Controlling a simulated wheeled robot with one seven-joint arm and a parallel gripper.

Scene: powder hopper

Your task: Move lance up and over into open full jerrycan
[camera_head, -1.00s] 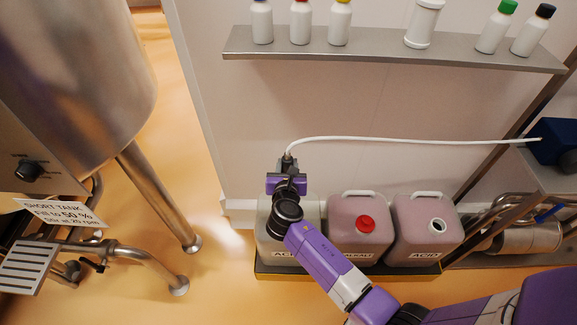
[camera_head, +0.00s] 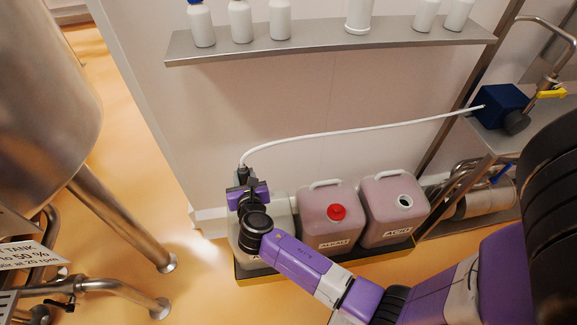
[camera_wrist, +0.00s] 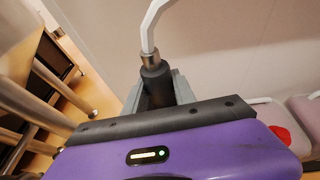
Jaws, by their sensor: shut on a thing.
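My gripper (camera_head: 243,186) is shut on the dark handle of the lance (camera_head: 242,174), above the left jerrycan. In the wrist view the fingers (camera_wrist: 158,95) clasp the lance's black grip (camera_wrist: 156,82), with a metal collar and white hose above it. The lance's lower part is hidden, so I cannot tell how deep it sits in the left can. The left jerrycan (camera_head: 281,229) is pale and mostly covered by my arm. The middle jerrycan (camera_head: 325,222) is pinkish with a red cap (camera_head: 336,212). The right jerrycan (camera_head: 391,215), labelled ACID, is pinkish and has an open mouth (camera_head: 404,201).
The white hose (camera_head: 350,130) runs from the lance to a blue pump (camera_head: 500,106) at right. A shelf of bottles (camera_head: 330,43) is on the wall above. The cans stand in a dark, yellow-edged tray (camera_head: 290,269). A steel tank (camera_head: 45,90) stands at left.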

